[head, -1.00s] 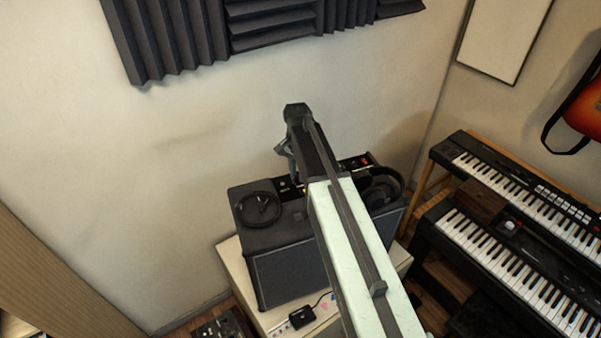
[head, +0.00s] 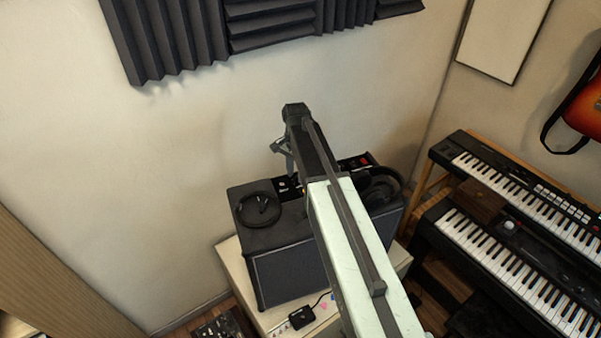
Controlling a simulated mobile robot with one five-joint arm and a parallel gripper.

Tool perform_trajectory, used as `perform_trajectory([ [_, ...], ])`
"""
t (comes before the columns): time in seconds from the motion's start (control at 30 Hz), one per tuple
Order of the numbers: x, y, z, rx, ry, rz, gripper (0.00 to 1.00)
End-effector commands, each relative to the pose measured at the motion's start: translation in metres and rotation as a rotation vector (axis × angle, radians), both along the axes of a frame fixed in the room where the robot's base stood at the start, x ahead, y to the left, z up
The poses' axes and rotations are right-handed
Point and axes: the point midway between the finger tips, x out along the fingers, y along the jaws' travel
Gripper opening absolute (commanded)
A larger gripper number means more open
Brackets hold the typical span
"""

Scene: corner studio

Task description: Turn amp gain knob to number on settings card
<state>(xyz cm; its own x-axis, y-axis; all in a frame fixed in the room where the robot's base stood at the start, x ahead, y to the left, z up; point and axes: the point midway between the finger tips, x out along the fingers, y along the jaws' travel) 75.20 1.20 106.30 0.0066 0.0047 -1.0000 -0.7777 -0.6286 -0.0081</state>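The black amp (head: 290,272) stands on a pale cabinet against the wall. Its control panel (head: 287,188) runs along the back of its top, partly hidden behind my arm. I cannot make out the gain knob or its setting. My gripper (head: 285,155) is at the end of my arm, over the left part of the panel. It is small, tilted and partly hidden by the arm, so its opening and any contact with a knob cannot be told. No settings card can be made out.
A coiled black cable (head: 258,209) and black headphones (head: 381,188) lie on the amp. The pale cabinet (head: 234,262) holds a small black box (head: 301,317) with a lead. Two keyboards (head: 525,250) stand at right. Acoustic foam (head: 265,30) hangs on the wall above.

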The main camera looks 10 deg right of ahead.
Motion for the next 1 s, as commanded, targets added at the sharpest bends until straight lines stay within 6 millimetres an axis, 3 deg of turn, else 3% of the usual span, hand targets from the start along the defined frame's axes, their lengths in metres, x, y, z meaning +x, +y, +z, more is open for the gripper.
perform_trajectory([
  [0.37,-0.002,-0.001,0.002,-0.003,0.005,0.0,0.43],
  [0.57,-0.001,-0.002,0.026,-0.003,0.005,0.0,0.43],
  [0.8,0.001,-0.002,0.071,-0.002,0.005,0.0,0.43],
  [1.0,0.002,-0.002,0.08,-0.002,0.004,0.0,0.43],
])
